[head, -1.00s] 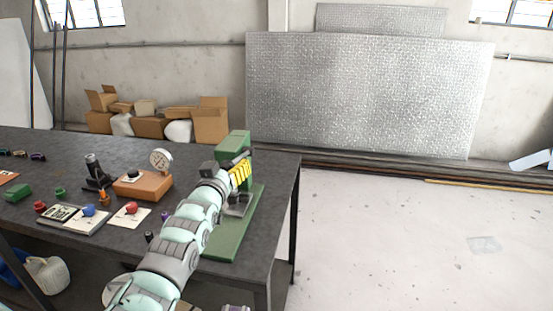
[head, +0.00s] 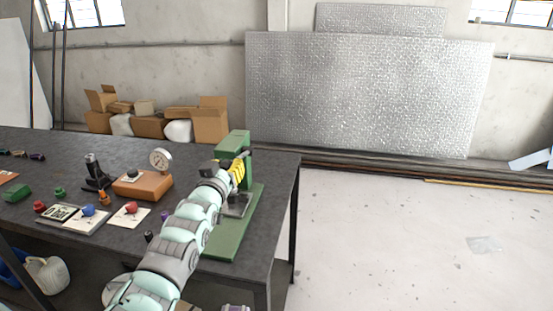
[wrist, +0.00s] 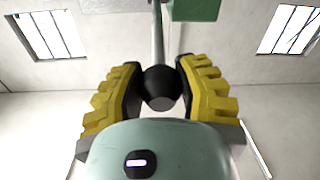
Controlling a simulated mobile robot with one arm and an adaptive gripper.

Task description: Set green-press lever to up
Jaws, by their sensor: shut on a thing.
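The green press (head: 233,143) stands at the right end of the dark workbench, with its long green base (head: 226,238) toward me. In the wrist view, part of its green body (wrist: 194,9) shows at the top. The lever is a grey rod (wrist: 157,40) ending in a black ball knob (wrist: 160,84). My gripper (wrist: 158,88) has its yellow-padded fingers on both sides of the knob, shut on it. In the head view my gripper (head: 238,172) is in front of the press body, above its base. The arm hides part of the press.
An orange box (head: 142,185) with a gauge (head: 161,160) stands left of my arm. A red-button panel (head: 130,214) and a blue-button panel (head: 88,216) lie nearer the front. Cardboard boxes (head: 210,122) are behind the bench. The floor at right is mostly clear.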

